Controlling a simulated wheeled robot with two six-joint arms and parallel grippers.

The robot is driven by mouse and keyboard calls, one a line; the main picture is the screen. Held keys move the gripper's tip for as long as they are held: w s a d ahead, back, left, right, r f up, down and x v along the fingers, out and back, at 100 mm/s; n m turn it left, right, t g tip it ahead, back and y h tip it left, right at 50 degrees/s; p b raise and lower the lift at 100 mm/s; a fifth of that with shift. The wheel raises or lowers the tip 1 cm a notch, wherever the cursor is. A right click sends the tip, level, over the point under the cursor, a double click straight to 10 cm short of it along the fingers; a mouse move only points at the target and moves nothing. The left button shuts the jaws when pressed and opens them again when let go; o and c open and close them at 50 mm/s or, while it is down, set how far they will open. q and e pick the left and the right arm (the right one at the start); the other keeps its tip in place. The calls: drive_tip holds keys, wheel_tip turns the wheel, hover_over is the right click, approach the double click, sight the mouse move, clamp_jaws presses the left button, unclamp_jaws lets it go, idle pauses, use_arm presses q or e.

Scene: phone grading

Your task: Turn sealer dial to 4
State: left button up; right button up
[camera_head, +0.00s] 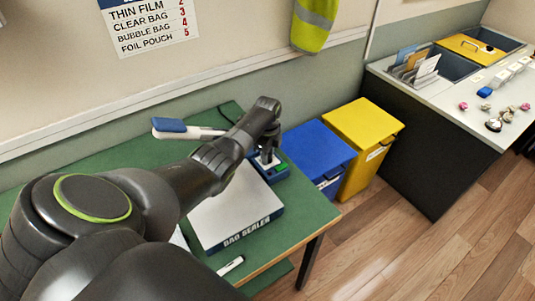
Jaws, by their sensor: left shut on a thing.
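The bag sealer (235,222) lies on the green table (290,243), with a pale flat top and a dark blue front edge lettered "BAG SEALER". Its raised lever arm with a blue handle (169,125) points left. A blue control box (279,174) with a small green patch sits at the sealer's back right. My left gripper (266,163) points down over this box and is shut on the dial. The fingers and my arm hide most of the dial, so its setting cannot be read. My right gripper is not in view.
A wall chart (150,22) lists bag types with red numbers; bubble bag reads 4. A white marker (231,265) lies near the table's front edge. Blue (318,148) and yellow (364,125) bins stand right of the table. A grey counter (460,103) holds small items.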

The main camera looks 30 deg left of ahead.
use_arm(q)
drive_tip(key=shift+w+r+m, duration=0.1)
drive_tip(key=shift+r+m, duration=0.05)
drive_tip(key=shift+m, duration=0.15)
drive_tip(key=o, duration=1)
drive_tip(key=shift+c, duration=0.2)
wheel_tip(320, 180, up, 17)
drive_tip(key=b, duration=0.1)
drive_tip(key=shift+r, duration=0.2)
drive_tip(key=shift+d+f, duration=0.1)
drive_tip(key=shift+f, duration=0.05)
